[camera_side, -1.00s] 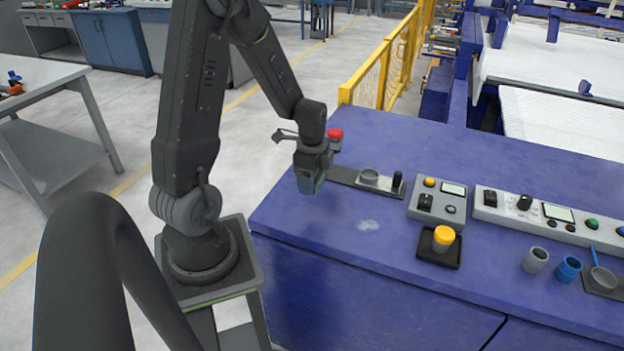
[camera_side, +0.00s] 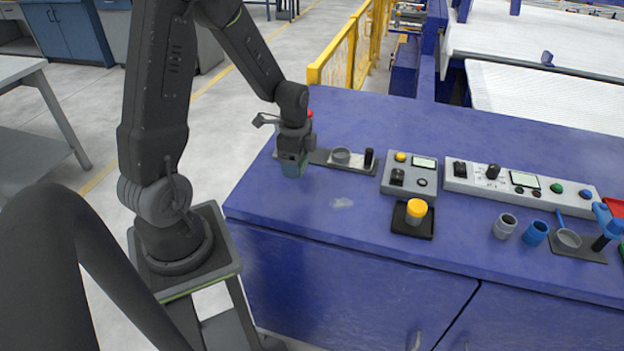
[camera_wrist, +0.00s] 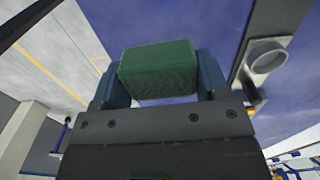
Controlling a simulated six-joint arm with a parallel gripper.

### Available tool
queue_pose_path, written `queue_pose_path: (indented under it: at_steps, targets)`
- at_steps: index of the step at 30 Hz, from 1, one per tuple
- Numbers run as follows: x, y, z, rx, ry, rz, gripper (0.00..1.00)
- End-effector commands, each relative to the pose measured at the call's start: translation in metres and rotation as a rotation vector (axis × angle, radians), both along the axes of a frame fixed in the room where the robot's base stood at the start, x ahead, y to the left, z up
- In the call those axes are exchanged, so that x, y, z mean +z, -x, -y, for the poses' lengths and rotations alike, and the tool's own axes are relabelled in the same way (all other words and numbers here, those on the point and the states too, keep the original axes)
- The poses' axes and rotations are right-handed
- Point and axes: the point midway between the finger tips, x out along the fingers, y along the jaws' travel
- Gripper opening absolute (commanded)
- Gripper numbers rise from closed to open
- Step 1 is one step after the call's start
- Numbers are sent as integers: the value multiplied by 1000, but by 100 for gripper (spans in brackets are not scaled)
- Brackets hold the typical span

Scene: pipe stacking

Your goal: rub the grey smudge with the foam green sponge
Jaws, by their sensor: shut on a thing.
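The foam green sponge (camera_wrist: 158,70) is clamped between the two fingers of my gripper (camera_wrist: 163,85) in the wrist view. In the side view my gripper (camera_side: 293,165) points down over the left part of the blue table, with the sponge (camera_side: 293,170) at its tip, partly hidden by the fingers. Whether the sponge touches the table there is hard to tell. The grey smudge (camera_side: 342,200) is a small pale patch on the table, to the right of and nearer the camera than the sponge. The sponge is apart from it.
Right of the smudge stand a yellow-topped cup (camera_side: 416,210) on a black tray and a control box (camera_side: 408,174). Grey and blue cups stand farther right. The blue table (camera_side: 300,215) is clear around the smudge.

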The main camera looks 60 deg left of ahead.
Motion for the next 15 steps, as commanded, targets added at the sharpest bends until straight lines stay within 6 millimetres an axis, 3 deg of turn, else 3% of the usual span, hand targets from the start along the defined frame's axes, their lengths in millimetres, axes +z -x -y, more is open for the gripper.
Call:
queue_pose_path:
  at_steps: [3, 7, 15]
  targets:
    - [-1, -26, 26, -11, 0, 0, 38]
    - [-2, -44, 48, -7, 1, -1, 38]
    - [-8, -53, 60, 1, 1, -3, 38]
